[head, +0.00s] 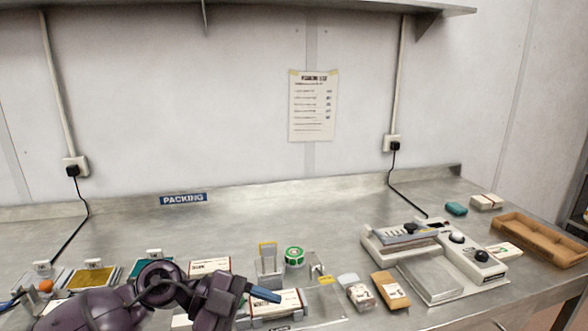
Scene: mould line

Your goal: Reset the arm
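My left arm, dark purple, comes in at the lower left and reaches right across the front of the steel bench (340,215). My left gripper (264,294) points right, its blue fingertip in front of a white box with red print (288,301) lying in a clear holder. I cannot tell whether they touch, or whether the fingers are open or shut. No held thing shows at the fingertip. My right gripper is not in view.
Behind the arm lie a yellow pad (91,279) and another white box (209,268). A green tape roll (294,256) stands mid-bench. A sealing machine (436,258), brown packet (390,290) and cardboard tray (540,238) are at right. A shelf (300,5) hangs above.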

